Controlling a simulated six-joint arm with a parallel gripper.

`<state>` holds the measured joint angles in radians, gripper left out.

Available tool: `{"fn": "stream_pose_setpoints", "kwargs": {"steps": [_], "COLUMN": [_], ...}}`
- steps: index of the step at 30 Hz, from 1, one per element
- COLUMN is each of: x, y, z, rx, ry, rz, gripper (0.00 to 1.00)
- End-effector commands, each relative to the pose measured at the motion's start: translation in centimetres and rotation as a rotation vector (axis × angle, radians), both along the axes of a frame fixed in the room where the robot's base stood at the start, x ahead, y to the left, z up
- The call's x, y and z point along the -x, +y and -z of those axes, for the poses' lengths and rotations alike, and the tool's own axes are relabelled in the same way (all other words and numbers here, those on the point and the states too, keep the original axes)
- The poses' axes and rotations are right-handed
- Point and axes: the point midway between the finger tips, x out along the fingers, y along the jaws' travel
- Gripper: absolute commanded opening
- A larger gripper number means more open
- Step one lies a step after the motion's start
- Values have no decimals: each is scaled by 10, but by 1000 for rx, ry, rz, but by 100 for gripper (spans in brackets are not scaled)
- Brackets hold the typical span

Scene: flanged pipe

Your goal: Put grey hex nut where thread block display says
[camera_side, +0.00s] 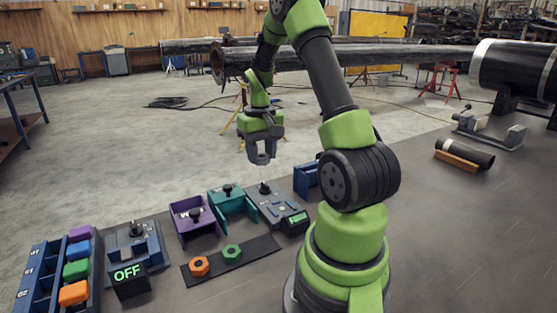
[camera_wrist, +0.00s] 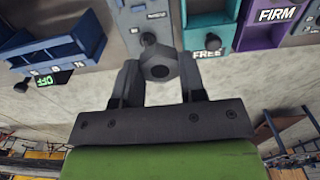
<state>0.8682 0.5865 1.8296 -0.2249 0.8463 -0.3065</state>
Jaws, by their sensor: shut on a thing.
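My gripper (camera_side: 262,157) hangs in the air beyond the row of fixtures, shut on the grey hex nut (camera_wrist: 158,65). In the wrist view the nut sits between the fingertips with its hole facing the camera. A grey block (camera_side: 272,203) with a dark knob and a small green-lit display (camera_side: 297,219) stands below and in front of my gripper; I cannot read that display. The teal box (camera_side: 233,203) is labelled FREE in the wrist view (camera_wrist: 208,28). The purple box (camera_side: 186,212) is labelled FIRM in the wrist view (camera_wrist: 262,35).
An orange nut (camera_side: 199,266) and a green nut (camera_side: 231,253) lie on a dark strip. Left stand a block with an OFF display (camera_side: 128,273) and a blue rack (camera_side: 40,275) with coloured blocks. A blue box (camera_side: 306,180) is right of the grey block.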

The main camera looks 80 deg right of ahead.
Motion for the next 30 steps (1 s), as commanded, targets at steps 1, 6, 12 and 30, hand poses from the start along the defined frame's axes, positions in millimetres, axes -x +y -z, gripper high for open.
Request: {"fn": "stream_pose_setpoints", "kwargs": {"steps": [1, 6, 12, 30], "x": [-13, -64, -129, -171], "y": [1, 11, 44, 79], "z": [1, 1, 1, 49], "rx": [1, 2, 1, -1], "ry": [-1, -1, 0, -1], "rz": [-7, -11, -10, 5], "gripper": [18, 18, 18, 18]}}
